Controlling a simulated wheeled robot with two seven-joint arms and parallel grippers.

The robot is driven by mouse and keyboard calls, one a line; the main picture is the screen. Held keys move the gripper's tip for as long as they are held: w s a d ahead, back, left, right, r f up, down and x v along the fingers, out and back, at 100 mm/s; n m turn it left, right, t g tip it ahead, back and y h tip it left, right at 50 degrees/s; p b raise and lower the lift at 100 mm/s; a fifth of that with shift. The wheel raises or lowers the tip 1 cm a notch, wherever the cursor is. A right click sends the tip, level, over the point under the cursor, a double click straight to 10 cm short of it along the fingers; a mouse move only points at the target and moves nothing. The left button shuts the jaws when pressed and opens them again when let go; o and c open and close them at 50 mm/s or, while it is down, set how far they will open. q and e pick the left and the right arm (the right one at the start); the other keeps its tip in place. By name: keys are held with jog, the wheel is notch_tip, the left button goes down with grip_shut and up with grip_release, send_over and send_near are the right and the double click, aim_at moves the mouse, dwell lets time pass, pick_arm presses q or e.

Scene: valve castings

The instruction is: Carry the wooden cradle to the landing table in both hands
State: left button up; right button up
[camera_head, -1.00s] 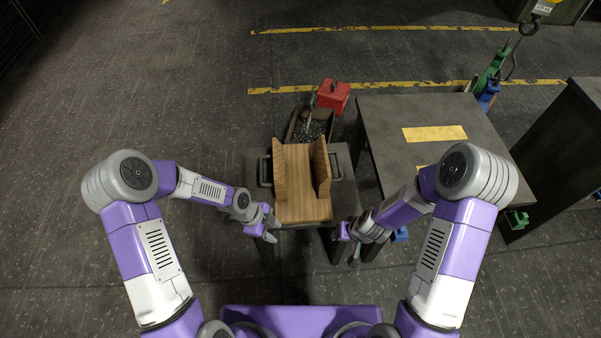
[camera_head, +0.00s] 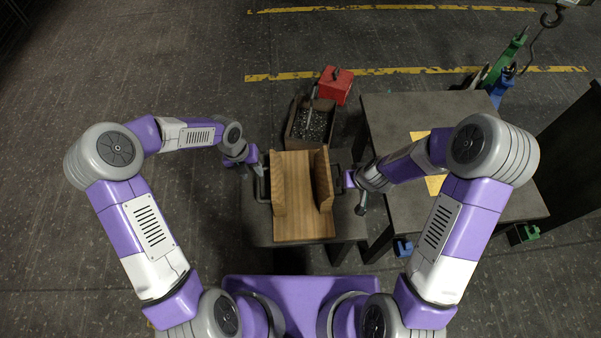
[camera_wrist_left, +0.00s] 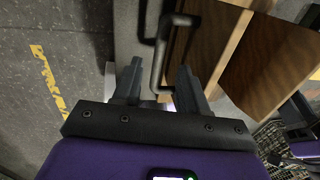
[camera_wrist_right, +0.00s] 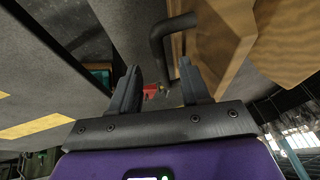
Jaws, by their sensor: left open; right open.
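The wooden cradle (camera_head: 300,224), with two upright side walls, rests on a small dark stand (camera_head: 258,228) in the head view. It has a dark bar handle on each side. My left gripper (camera_head: 255,168) is open at the left handle; in the left wrist view the handle (camera_wrist_left: 158,62) lies between the open fingers (camera_wrist_left: 158,88). My right gripper (camera_head: 355,193) is open beside the right handle; in the right wrist view that handle (camera_wrist_right: 157,45) shows ahead, between the open fingers (camera_wrist_right: 160,88). The landing table (camera_head: 390,112), dark with yellow patches, stands to the right.
A bin of small dark parts (camera_head: 310,125) sits just behind the cradle, with a red block (camera_head: 335,84) behind it. A narrow gap separates the stand from the table. A hook and green and blue gear (camera_head: 500,75) stand beyond the table. Floor at left is clear.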

aim_at(259, 181)
pick_arm(q)
jog(key=shift+s+d+f, duration=0.1)
jog(key=shift+d+f, duration=0.15)
jog(key=shift+f, duration=0.95)
jog(key=shift+s+d+f, duration=0.1)
jog(key=shift+d+f, duration=0.1)
jog(key=shift+f, duration=1.05)
jog(key=shift+d+f, duration=0.25)
jog(key=shift+f, duration=0.95)
pick_arm(e)
jog(key=shift+x, duration=3.7)
jog(key=shift+s, duration=0.25)
pick_arm(q)
grip_shut()
pick_arm(e)
grip_shut()
pick_arm(q)
jog(key=shift+w+r, duration=0.15)
jog(key=shift+r, duration=0.05)
pick_arm(e)
jog(key=shift+w+r, duration=0.1)
jog(key=shift+w, duration=0.05)
